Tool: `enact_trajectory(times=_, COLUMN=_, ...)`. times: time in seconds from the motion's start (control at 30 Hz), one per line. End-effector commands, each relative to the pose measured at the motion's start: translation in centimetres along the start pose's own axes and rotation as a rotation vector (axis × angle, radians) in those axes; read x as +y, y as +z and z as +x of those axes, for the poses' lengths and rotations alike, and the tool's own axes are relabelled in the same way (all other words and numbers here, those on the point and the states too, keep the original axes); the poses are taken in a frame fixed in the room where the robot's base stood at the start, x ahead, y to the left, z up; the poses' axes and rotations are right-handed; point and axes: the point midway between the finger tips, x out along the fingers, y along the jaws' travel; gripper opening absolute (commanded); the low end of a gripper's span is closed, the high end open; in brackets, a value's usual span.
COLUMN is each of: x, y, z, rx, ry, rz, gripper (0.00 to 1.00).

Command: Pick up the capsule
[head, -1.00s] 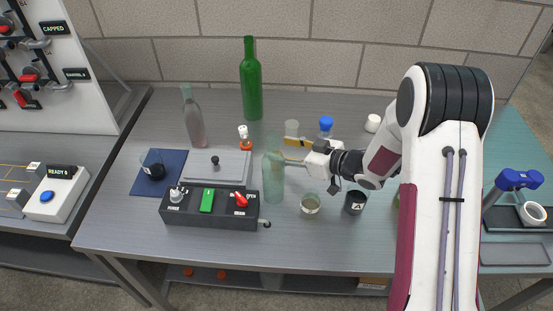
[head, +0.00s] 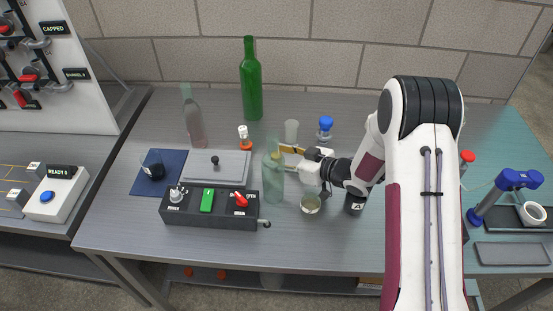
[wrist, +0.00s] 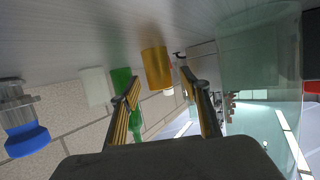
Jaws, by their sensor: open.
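The capsule (wrist: 156,68) is a gold cylinder standing on the table top, seen upside down in the wrist view. It shows just beyond my open fingertips, in the gap between them, and nothing is held. My gripper (wrist: 160,84) has gold-padded fingers. In the head view my gripper (head: 285,156) points left, low over the table, close to the pale green clear bottle (head: 273,178). There I cannot tell the gold of the capsule from the gold finger pads.
The clear bottle (wrist: 260,70) stands close on the right in the wrist view. A blue-topped item (head: 325,128) and a frosted glass (head: 291,131) stand behind my gripper. A glass jar (head: 311,204) and a black cup (head: 354,201) are in front. A control box (head: 209,208) lies left.

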Motion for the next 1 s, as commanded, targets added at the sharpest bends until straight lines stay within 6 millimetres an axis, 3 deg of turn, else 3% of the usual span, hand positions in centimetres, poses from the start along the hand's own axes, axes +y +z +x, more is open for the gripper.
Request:
enact_trajectory(times=0.63, x=-0.03, y=0.02, z=0.71, rx=0.0, ry=0.0, rz=0.001, gripper=0.46)
enact_trajectory(times=0.8, x=-0.03, y=0.01, z=0.7, rx=0.0, ry=0.0, rz=0.001, gripper=0.21)
enact_trajectory(times=1.0, x=-0.03, y=0.01, z=0.7, rx=0.0, ry=0.0, rz=0.001, gripper=0.2)
